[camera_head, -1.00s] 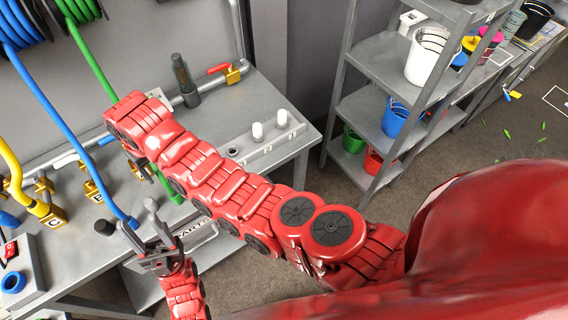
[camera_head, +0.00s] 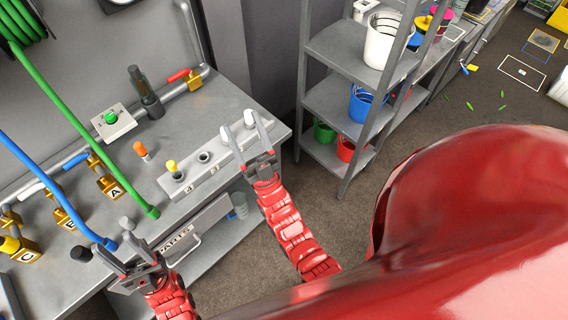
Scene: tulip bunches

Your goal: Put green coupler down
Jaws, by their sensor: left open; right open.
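The green hose (camera_head: 88,130) hangs from its reel and ends in the green coupler (camera_head: 152,212), which is at the bench's front edge above the parts drawer. No gripper touches it; whether it rests on the bench top is hard to tell. My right gripper (camera_head: 241,122) is open and empty at the right end of the numbered rack, with its fingers near two white-topped plugs. My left gripper (camera_head: 113,236) is open in front of the bench. The end of the blue hose (camera_head: 107,244) appears between or just behind its fingers; I cannot tell which.
The rack (camera_head: 182,187) also holds a yellow-topped plug (camera_head: 172,168). An orange-topped plug (camera_head: 141,150) and a box with a green button (camera_head: 113,123) are on the bench. Brass valves (camera_head: 110,185) line the pipe. A grey shelf with buckets (camera_head: 338,105) stands at right.

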